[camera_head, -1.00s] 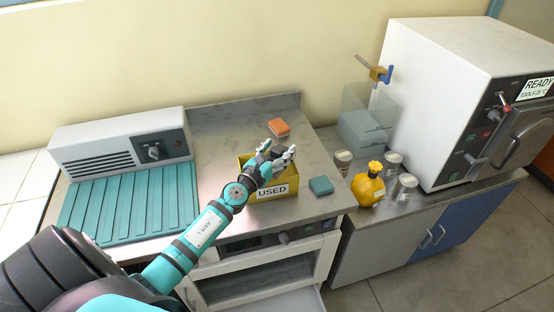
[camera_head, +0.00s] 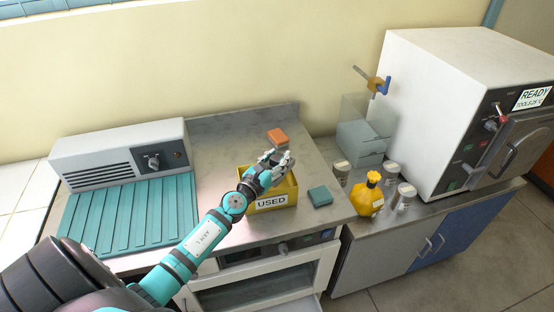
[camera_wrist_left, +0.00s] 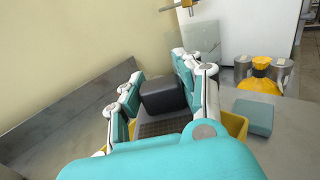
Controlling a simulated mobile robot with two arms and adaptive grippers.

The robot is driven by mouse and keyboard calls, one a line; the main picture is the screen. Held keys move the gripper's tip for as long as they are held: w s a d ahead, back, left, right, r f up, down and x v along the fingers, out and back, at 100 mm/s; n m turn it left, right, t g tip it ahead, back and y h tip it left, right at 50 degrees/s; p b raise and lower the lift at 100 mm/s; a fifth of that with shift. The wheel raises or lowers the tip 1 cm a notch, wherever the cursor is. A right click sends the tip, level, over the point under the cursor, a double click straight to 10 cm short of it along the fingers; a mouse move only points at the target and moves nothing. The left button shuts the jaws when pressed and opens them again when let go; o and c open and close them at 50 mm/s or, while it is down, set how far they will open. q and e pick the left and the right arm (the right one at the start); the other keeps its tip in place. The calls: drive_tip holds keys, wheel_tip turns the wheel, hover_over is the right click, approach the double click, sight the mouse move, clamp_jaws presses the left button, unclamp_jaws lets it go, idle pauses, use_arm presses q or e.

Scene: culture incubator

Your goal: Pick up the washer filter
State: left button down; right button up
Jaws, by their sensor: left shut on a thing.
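My left gripper (camera_head: 279,160) is above the yellow bin (camera_head: 286,200) marked USED. In the left wrist view its two teal fingers (camera_wrist_left: 160,76) are on either side of a dark block (camera_wrist_left: 163,93), which appears to be the washer filter, and they are shut on it. A dark mesh-like surface shows below the block, nearer the palm. In the head view the hand hides the block and part of the bin's inside. My right gripper is not in view.
An orange block (camera_head: 277,136) and a teal block (camera_head: 320,196) lie on the counter near the bin. To the right stand a yellow bottle (camera_head: 368,199), several lidded jars (camera_head: 403,198), a clear tank (camera_head: 362,140) and a white autoclave (camera_head: 430,100). A ribbed teal mat (camera_head: 130,220) lies left.

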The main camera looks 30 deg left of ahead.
sight(277, 158)
use_arm(q)
drive_tip(key=r+p, duration=0.1)
drive_tip(key=r, duration=0.1)
drive_tip(key=r+p, duration=0.1)
drive_tip(key=shift+s+d+p, duration=0.25)
drive_tip(key=shift+s+p, duration=0.05)
drive_tip(key=shift+s, duration=0.05)
drive_tip(key=s+d+r+p, duration=0.1)
drive_tip(key=s+d, duration=0.8)
drive_tip(key=s, duration=0.3)
drive_tip(key=shift+s, duration=0.15)
